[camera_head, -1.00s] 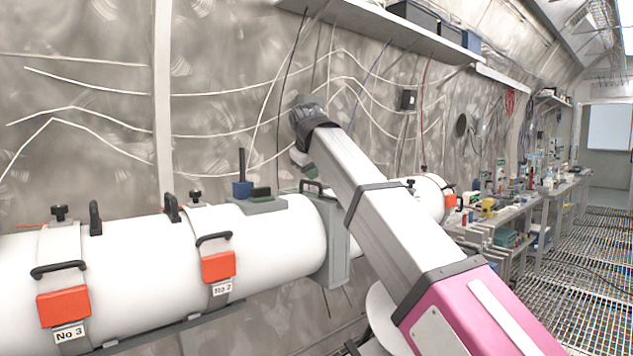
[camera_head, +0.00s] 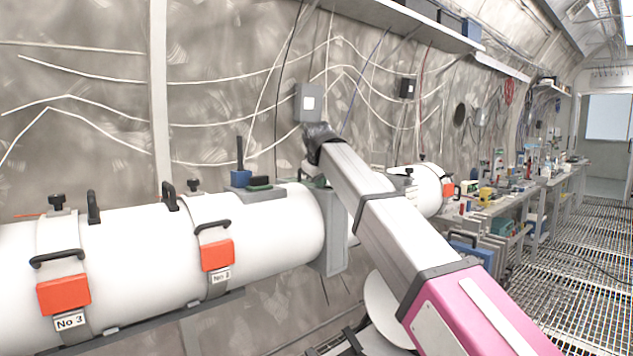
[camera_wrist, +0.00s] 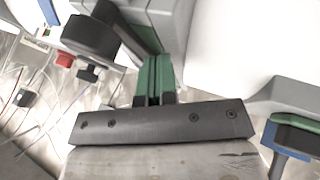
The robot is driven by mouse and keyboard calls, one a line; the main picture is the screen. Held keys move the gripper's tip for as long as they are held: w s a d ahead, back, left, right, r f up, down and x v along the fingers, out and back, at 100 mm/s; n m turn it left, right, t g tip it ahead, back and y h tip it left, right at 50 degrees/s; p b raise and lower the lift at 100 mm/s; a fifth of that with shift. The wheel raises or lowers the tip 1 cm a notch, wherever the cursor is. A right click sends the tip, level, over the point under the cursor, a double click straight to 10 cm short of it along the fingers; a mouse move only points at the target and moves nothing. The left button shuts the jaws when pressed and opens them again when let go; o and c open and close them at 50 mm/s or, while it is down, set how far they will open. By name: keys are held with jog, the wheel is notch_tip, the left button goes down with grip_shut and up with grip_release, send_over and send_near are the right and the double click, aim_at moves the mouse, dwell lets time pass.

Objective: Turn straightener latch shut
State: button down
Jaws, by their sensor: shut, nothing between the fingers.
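A white tube (camera_head: 130,265) runs along the left in the head view. A grey flange block (camera_head: 333,240) closes its right end, partly behind my arm. A second white tube piece (camera_head: 425,190) lies beyond. In the wrist view, my gripper (camera_wrist: 153,68) is shut and empty, its green-faced fingers together and pointing away from the camera. A black round knob (camera_wrist: 90,35) on a dark bar is just left of the fingers, apparently apart from them. I cannot tell for sure that it is the straightener latch. My gripper is hidden behind my arm in the head view.
Orange clamp latches (camera_head: 64,293) sit on the tube. A grey pad (camera_head: 258,195) on top bears blue and green pieces, with the green piece (camera_wrist: 300,122) close at right in the wrist view. A wall box (camera_head: 308,103) is above my wrist. Open grating floor (camera_head: 580,270) is at right.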

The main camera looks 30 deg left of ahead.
jog(key=shift+w, duration=0.8)
jog(key=shift+s+d, duration=0.1)
jog(key=shift+s, duration=0.05)
